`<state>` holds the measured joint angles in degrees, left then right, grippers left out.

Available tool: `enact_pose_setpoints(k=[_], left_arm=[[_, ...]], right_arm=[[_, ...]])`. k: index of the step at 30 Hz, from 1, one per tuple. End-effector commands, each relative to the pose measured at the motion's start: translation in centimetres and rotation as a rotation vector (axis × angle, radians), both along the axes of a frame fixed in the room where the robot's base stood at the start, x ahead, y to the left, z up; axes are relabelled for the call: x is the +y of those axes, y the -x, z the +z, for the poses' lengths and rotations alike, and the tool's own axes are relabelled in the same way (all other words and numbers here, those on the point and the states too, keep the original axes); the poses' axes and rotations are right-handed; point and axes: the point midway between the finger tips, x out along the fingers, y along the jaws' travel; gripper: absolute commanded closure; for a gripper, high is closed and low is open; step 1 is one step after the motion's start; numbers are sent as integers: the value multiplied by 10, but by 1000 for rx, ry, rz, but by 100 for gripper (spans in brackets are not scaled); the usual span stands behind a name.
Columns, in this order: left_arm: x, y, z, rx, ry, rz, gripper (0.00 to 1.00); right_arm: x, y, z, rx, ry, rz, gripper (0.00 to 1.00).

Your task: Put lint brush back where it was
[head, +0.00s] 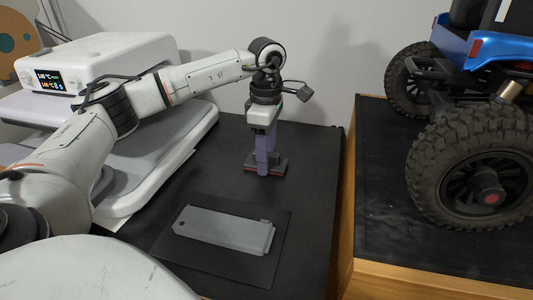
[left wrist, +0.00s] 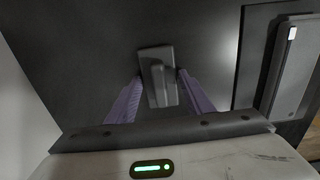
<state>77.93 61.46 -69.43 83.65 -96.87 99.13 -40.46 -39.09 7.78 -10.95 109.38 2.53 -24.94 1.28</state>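A small grey block with a raised handle and a red strip along its underside, which looks like the lint brush (head: 281,162), is on the black table top at the back. It also shows in the left wrist view (left wrist: 157,73). My left gripper (head: 265,163) points down over it, its purple fingers on either side of the handle. In the left wrist view the left gripper (left wrist: 160,85) has its fingers apart, with dark gaps between them and the handle. In the head view the fingers partly hide the brush. My right gripper is not in view.
A flat grey case-like piece (head: 224,232) lies on a dark square mat (head: 205,262) nearer me. A white device with a display (head: 100,62) stands at the left. At the right, a blue crawler with big tyres (head: 475,175) stands on a black-topped wooden bench (head: 395,235).

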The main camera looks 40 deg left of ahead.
Motion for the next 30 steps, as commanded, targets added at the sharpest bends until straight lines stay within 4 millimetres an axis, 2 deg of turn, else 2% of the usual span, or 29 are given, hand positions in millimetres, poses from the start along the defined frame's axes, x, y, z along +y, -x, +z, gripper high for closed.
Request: enact_pose_setpoints(k=[2,10,14,17,24,30], left_arm=[[0,0,0,0,0,-1,40],[0,0,1,1,0,-1,40],[0,0,8,0,1,-1,40],[-1,-1,24,-3,2,-1,40],[-1,-1,77,-3,2,-1,40],[-1,-1,111,-3,1,-1,40]], right_arm=[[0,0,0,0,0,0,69],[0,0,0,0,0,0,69],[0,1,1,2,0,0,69],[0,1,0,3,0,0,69],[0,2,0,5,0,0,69],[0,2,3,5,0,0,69]])
